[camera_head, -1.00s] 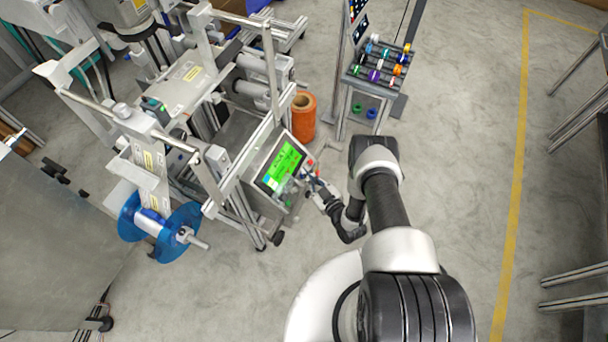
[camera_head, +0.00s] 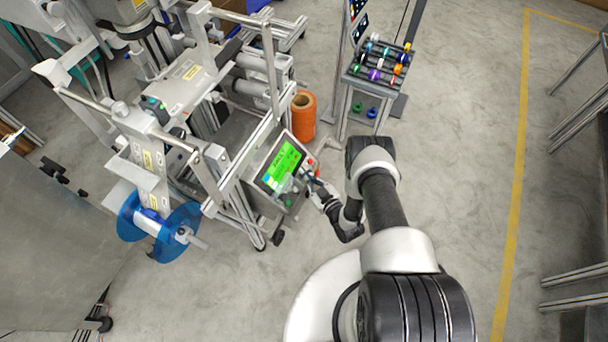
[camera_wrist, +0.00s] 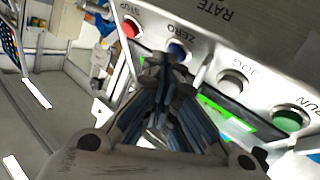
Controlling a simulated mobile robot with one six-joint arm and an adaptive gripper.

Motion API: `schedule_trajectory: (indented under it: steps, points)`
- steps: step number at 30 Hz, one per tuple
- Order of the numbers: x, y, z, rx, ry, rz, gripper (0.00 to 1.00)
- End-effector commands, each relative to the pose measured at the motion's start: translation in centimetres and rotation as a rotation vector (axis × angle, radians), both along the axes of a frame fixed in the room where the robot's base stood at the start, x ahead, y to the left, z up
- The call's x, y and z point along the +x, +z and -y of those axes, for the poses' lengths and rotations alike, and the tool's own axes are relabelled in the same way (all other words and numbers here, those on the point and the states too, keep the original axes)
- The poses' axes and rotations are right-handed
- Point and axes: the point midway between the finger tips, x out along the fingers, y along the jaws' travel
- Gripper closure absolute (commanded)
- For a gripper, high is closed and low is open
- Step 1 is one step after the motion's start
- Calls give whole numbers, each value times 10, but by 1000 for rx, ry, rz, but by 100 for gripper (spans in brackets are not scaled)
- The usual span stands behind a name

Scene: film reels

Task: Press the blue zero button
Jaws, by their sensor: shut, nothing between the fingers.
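The blue zero button (camera_wrist: 178,50) sits under the upside-down word ZERO on the silver control panel (camera_wrist: 205,50) in the wrist view. My gripper (camera_wrist: 165,64) is shut and empty. Its fingertips overlap the lower left edge of the blue button in that view, and I cannot tell whether they touch it. In the head view my gripper (camera_head: 308,176) is at the right side of the panel with the green screen (camera_head: 282,163). The blue button is too small to make out there.
The red stop button (camera_wrist: 131,28) is left of the blue one. The grey jog button (camera_wrist: 232,82) and green run button (camera_wrist: 290,119) are to its right. An orange reel (camera_head: 304,118) stands behind the panel, and a rack of coloured spools (camera_head: 378,68) is beyond.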

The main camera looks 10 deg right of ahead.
Motion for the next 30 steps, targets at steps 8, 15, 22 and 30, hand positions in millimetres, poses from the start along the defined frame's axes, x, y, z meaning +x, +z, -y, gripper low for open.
schedule_trajectory:
  steps: [8,15,22,30]
  points:
    - [0,0,0,0,1,0,100]
    - [-3,6,4,1,0,0,100]
    - [-4,7,5,0,1,0,100]
    - [-9,19,14,-1,-2,0,100]
